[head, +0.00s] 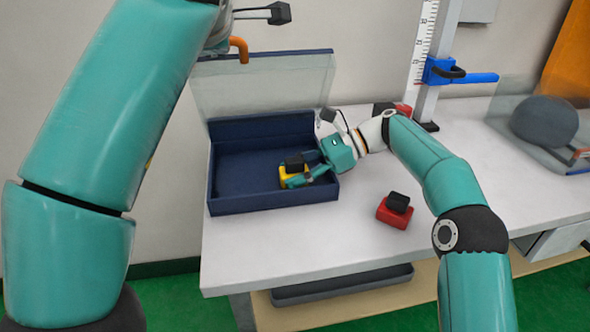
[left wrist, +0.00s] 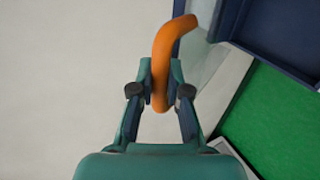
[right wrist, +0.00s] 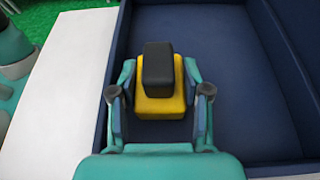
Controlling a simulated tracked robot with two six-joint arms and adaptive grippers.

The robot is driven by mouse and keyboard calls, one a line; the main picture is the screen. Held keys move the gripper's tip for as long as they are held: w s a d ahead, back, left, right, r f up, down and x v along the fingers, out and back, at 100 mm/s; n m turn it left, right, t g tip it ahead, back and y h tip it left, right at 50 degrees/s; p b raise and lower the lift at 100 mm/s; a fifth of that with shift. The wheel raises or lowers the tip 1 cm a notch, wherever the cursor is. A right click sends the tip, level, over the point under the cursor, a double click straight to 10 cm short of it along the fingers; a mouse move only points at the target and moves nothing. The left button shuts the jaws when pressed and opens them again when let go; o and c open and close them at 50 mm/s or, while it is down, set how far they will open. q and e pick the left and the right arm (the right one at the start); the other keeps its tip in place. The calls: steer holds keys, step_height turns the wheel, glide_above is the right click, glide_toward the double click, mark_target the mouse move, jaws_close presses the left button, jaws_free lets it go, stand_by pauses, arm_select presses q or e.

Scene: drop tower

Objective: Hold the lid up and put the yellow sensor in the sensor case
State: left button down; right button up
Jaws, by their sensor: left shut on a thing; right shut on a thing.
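The sensor case (head: 270,208) is a dark blue open box on the table. Its clear lid (head: 262,84) stands raised at the back, with an orange handle (head: 240,48) at its top edge. In the left wrist view my left gripper (left wrist: 160,88) is shut on the orange handle (left wrist: 163,55). In the head view the left fingers are mostly out of sight. The yellow sensor (head: 292,174) with a black top is inside the case at its right side. My right gripper (right wrist: 160,100) is shut on the yellow sensor (right wrist: 160,100). I cannot tell whether it touches the case floor.
A red sensor (head: 394,212) with a black top stands on the table (head: 350,248) right of the case. Another red thing (head: 403,110) is behind my right arm. A ruled tower with a blue clamp (head: 440,72) and a grey ball (head: 545,122) stand further right.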

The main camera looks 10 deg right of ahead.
steer(key=shift+f, duration=0.55)
steer(key=shift+f, duration=0.4)
steer(key=o, duration=1.3)
steer(key=shift+s, duration=0.1)
steer(key=v, duration=0.6)
steer(key=shift+d+r, duration=0.2)
steer(key=shift+r, duration=0.25)
steer(key=shift+d+r, duration=0.45)
steer(key=shift+d, duration=0.15)
